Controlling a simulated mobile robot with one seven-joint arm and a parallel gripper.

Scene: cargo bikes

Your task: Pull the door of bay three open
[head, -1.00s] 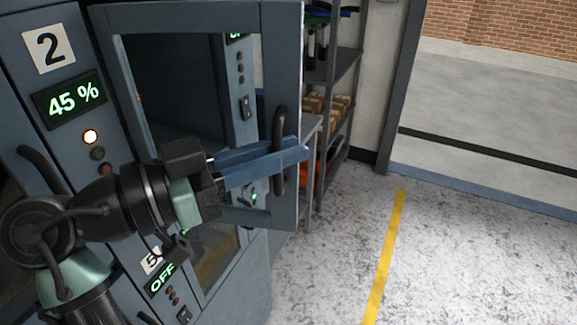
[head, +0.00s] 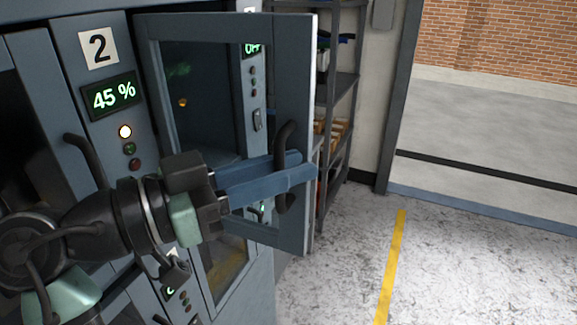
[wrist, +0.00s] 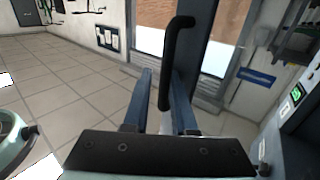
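A blue-grey door (head: 297,95) with a glass window stands swung out from the cabinet, to the right of the panel marked 2. A panel with a green display shows through its glass. Its number plate is cut off at the top, so I cannot read the bay. The door's dark curved handle (head: 285,135) is near its right edge. My gripper (head: 300,168) has its two blue fingers apart, one on each side of the handle. In the wrist view the handle (wrist: 177,45) rises between the fingers, nearer the right one, with a gap on the left.
The panel of bay 2 (head: 75,60) reads 45 % with a lit amber lamp. A metal shelf (head: 340,90) stands behind the door. The floor (head: 480,260) on the right is clear, with a yellow line (head: 390,265).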

